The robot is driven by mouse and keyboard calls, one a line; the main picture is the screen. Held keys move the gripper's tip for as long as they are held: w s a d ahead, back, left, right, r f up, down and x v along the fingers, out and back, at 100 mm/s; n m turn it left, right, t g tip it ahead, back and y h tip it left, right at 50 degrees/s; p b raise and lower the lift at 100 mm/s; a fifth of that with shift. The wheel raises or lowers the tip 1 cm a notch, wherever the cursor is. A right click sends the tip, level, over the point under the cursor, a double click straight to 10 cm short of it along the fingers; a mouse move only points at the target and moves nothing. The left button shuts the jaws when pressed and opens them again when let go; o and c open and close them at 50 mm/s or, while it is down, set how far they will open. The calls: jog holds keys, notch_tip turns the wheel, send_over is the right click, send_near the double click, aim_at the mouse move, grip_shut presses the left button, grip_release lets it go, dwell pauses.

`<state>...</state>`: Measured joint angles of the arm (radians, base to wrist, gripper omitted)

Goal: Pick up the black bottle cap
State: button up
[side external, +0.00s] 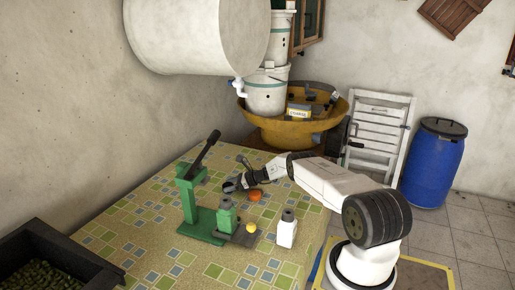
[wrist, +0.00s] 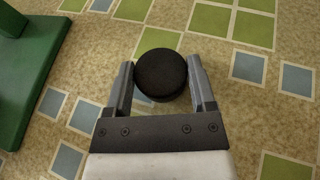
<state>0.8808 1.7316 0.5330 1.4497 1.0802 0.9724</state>
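The black bottle cap (wrist: 161,73) is round and lies between the two fingers of my gripper (wrist: 161,76) in the wrist view. The fingers sit against its left and right sides with no clear gap, so my gripper looks shut on it. In the side view my gripper (side external: 232,186) is low over the patterned table, behind the green press. The cap is small and dark at its tip there. I cannot tell whether the cap is clear of the tablecloth.
A green hand press (side external: 200,220) stands left of my gripper; its base (wrist: 22,75) shows in the wrist view. An orange-red fruit (side external: 255,196), a yellow ball (side external: 250,228) and a white bottle (side external: 287,232) are nearby. A dark crate (side external: 75,250) is at front left.

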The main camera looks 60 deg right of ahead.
jog(key=c, duration=0.6)
jog(key=shift+r, duration=0.15)
jog(key=shift+c, duration=0.2)
jog(key=shift+r, duration=1.3)
jog(key=shift+s+a+r, duration=0.2)
jog(key=shift+s+r, duration=0.15)
jog(key=shift+r, duration=0.4)
jog(key=s+a+r, duration=0.7)
jog(key=s+r, duration=0.1)
jog(key=s, duration=0.3)
jog(key=shift+r, duration=0.3)
